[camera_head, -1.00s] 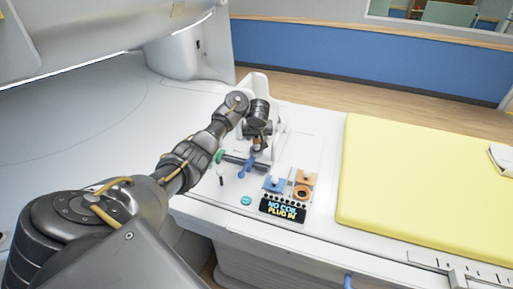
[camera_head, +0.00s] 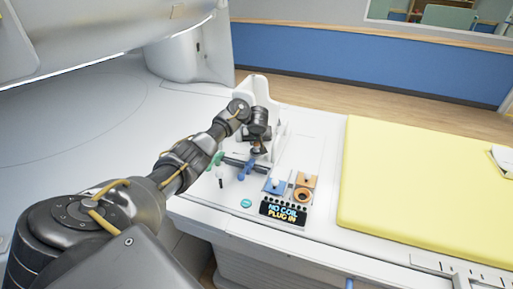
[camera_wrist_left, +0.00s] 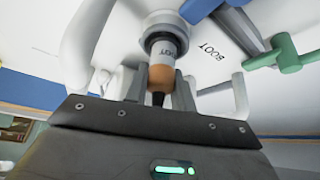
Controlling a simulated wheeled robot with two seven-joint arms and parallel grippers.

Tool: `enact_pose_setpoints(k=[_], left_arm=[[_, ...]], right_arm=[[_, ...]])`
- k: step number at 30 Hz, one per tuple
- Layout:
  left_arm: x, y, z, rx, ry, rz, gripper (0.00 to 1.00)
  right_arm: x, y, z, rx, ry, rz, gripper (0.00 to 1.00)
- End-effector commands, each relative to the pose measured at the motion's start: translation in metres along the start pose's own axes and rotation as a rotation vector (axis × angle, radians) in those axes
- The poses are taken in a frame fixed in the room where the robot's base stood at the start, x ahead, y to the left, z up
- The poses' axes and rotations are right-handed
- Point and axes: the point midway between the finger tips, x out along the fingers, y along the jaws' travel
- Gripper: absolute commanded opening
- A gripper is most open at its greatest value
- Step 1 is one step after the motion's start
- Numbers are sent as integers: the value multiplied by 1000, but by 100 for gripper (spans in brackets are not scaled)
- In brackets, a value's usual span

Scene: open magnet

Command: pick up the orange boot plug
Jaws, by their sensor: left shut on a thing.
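The orange boot plug (camera_wrist_left: 160,80) shows in the left wrist view as an orange body with a grey collar marked with dark letters. My left gripper (camera_wrist_left: 160,92) is shut on its orange part, one finger on each side. The collar end points away from the gripper toward the white surface lettered BOOT; I cannot tell whether it touches. In the head view my left gripper (camera_head: 257,150) is low beside the white upright holder, and the plug is mostly hidden by it. My right gripper is not in view.
A blue plug (camera_head: 246,171) and a green plug (camera_head: 216,160) stand close to the gripper's left. A blue socket (camera_head: 274,186) and an orange socket (camera_head: 304,181) sit above a black NO COIL PLUG IN display (camera_head: 283,211). A yellow mat (camera_head: 425,180) lies right.

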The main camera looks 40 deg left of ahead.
Motion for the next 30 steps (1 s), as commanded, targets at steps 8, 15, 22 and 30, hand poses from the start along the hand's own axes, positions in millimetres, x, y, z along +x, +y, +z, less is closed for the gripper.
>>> enact_pose_setpoints(k=[8, 15, 22, 30], left_arm=[[-4, 0, -2, 0, 0, 0, 0], [-33, 2, -17, -1, 0, 4, 0], [-102, 4, -9, 0, -3, 5, 0], [-130, 8, 18, -2, 3, 13, 0]], right_arm=[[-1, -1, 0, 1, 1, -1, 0], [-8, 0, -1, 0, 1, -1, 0], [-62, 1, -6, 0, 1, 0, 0], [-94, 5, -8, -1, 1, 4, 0]])
